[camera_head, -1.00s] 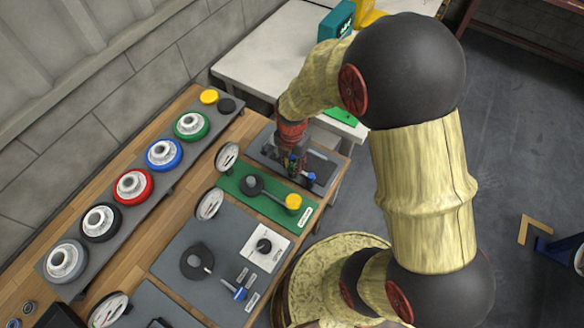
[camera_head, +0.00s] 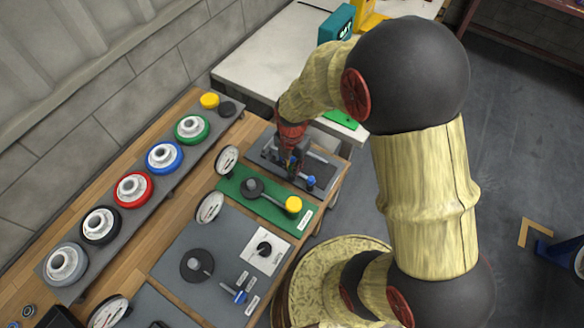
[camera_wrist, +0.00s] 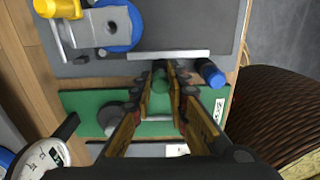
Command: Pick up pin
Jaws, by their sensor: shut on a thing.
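My gripper (camera_wrist: 162,75) points down over the grey plate at the far end of the bench, near the edge of the green mat. Its fingers are shut on a short dark green cylinder (camera_wrist: 158,80), which appears to be the pin. The fingers hide part of it, and I cannot tell whether it touches anything below. In the head view my gripper (camera_head: 290,168) is over the grey plate (camera_head: 268,152), and the pin is hard to make out there.
A blue knob (camera_wrist: 212,73) sits just right of the fingers. Coloured wheels, including a green one (camera_head: 192,128), line the left rack. A white table (camera_head: 270,60) stands behind.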

